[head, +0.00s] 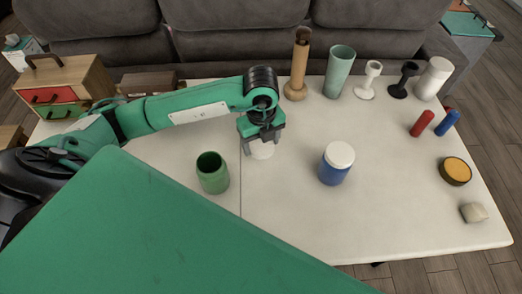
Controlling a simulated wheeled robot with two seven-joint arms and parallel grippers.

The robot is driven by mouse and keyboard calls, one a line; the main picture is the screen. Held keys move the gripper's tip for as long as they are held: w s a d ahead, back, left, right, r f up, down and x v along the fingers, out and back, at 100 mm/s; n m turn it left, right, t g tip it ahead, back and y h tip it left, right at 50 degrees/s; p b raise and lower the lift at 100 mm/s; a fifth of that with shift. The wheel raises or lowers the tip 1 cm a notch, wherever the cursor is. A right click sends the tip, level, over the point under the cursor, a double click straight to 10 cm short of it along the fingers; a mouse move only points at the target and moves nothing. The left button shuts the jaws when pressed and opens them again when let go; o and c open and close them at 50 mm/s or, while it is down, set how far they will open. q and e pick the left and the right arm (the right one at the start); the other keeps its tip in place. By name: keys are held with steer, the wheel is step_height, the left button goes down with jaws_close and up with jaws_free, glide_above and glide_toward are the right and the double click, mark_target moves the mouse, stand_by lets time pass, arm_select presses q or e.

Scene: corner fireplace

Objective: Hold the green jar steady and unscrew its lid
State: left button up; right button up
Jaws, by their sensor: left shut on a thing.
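The green jar (213,178) stands upright on the white table in the head view, with its mouth open and dark inside. My left gripper (262,143) is to the right of the jar and a little farther back, pointing down. It is shut on a white lid (263,152), which is apart from the jar. I cannot tell whether the lid touches the table. No gripper is on the green jar. My right gripper is not in view.
A blue jar with a white lid (336,163) stands on the table (300,218) to the right. Cups, goblets and a wooden holder line the back edge. Red and blue cylinders (422,123), a round tin (455,171) and a pale lump (473,212) lie at the right. The front middle is clear.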

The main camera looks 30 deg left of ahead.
mark_target(261, 152)
arm_select(q)
steer(key=shift+f, duration=2.35)
steer(key=shift+f, duration=0.1)
steer(key=o, duration=1.1)
step_height(261, 152, up, 12)
steer(key=shift+r, duration=0.15)
